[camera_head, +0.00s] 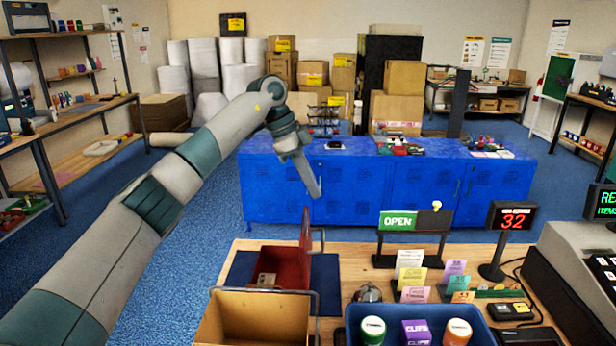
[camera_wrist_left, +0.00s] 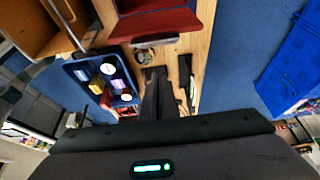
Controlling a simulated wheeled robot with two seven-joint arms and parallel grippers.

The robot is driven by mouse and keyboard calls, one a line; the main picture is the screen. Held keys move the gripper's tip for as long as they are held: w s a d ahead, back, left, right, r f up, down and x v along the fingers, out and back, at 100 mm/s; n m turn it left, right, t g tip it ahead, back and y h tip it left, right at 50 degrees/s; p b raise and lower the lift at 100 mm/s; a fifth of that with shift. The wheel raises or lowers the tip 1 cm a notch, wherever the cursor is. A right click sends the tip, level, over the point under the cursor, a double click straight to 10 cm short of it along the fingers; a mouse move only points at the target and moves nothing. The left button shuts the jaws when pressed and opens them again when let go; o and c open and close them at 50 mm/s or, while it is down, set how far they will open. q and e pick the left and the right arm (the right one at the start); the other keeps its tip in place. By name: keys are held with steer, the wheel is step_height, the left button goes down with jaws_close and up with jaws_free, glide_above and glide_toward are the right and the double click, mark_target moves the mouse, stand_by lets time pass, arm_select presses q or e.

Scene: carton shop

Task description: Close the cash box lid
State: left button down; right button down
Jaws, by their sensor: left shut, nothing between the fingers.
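The red cash box (camera_head: 272,270) sits on a dark blue mat (camera_head: 325,285) on the wooden counter, partly behind a cardboard bin. Its lid (camera_head: 304,240) stands open, upright on the right side of the box. The red cash box also shows at the top of the left wrist view (camera_wrist_left: 165,32). My left gripper (camera_head: 317,194) is shut and empty, in the air above and beyond the lid, apart from it. In the left wrist view its dark fingers (camera_wrist_left: 157,82) are together. My right gripper is not in view.
An open cardboard bin (camera_head: 250,318) stands in front of the cash box. A blue tray (camera_head: 420,312) with tubs, a bell (camera_head: 368,292), coloured cards and an OPEN sign (camera_head: 398,221) stand to the right. Blue cabinets (camera_head: 385,190) are behind the counter.

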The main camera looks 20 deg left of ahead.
mark_target(305, 217)
arm_select(q)
steer(key=p+x, duration=0.3)
steer(key=x, duration=0.3)
steer(key=shift+f, duration=0.2)
steer(key=shift+s+a+f+p, duration=0.15)
steer(key=shift+s+a+p, duration=0.15)
steer(key=shift+a+p, duration=0.4)
steer(key=shift+s+a+f+p, duration=0.1)
steer(key=shift+s+a+p, duration=0.2)
steer(key=shift+a, duration=0.7)
steer(key=shift+w, duration=0.1)
steer(key=shift+d, duration=0.1)
steer(key=shift+a+f, duration=0.1)
steer(key=shift+a, duration=0.2)
